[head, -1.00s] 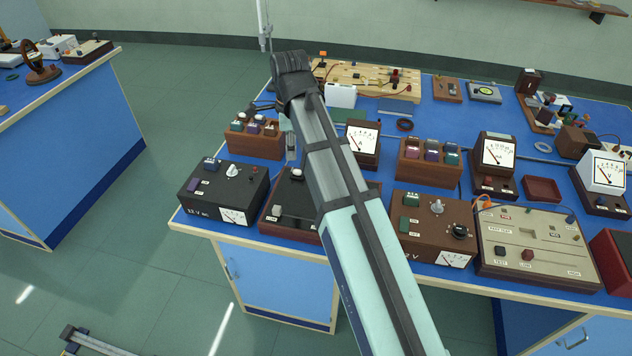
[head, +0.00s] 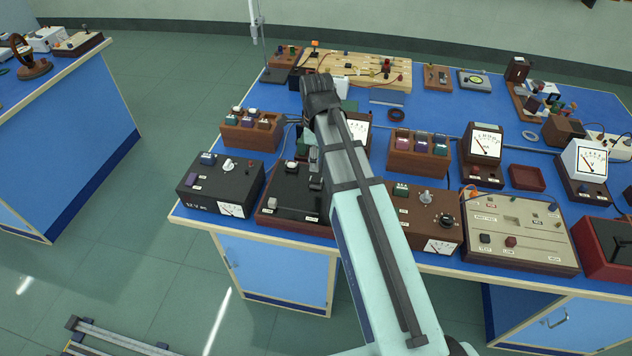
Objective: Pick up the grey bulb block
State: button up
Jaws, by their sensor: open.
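My gripper (head: 298,138) hangs from the bent wrist at the end of my arm, above the bench and just right of the left wooden rack. It is open, and my wrist partly hides it. The left wooden rack (head: 236,138) holds several small blocks with pale round tops; one is green and one is purple. I cannot tell for certain which block is the grey bulb block; a dull brownish-grey one (head: 265,123) sits at the rack's right end. No block shows between the fingers.
A black supply box (head: 225,187) and a dark box with a white knob (head: 285,212) stand in front. A second wooden rack (head: 418,163) stands right of my arm. Meters and a wooden circuit board (head: 350,72) stand around. Blue benchtop is bare behind the left rack.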

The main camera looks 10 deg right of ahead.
aim_at(316, 179)
jog(key=shift+w+f+p, duration=0.1)
jog(key=shift+f+p, duration=1.15)
jog(key=shift+f, duration=2.85)
grip_shut()
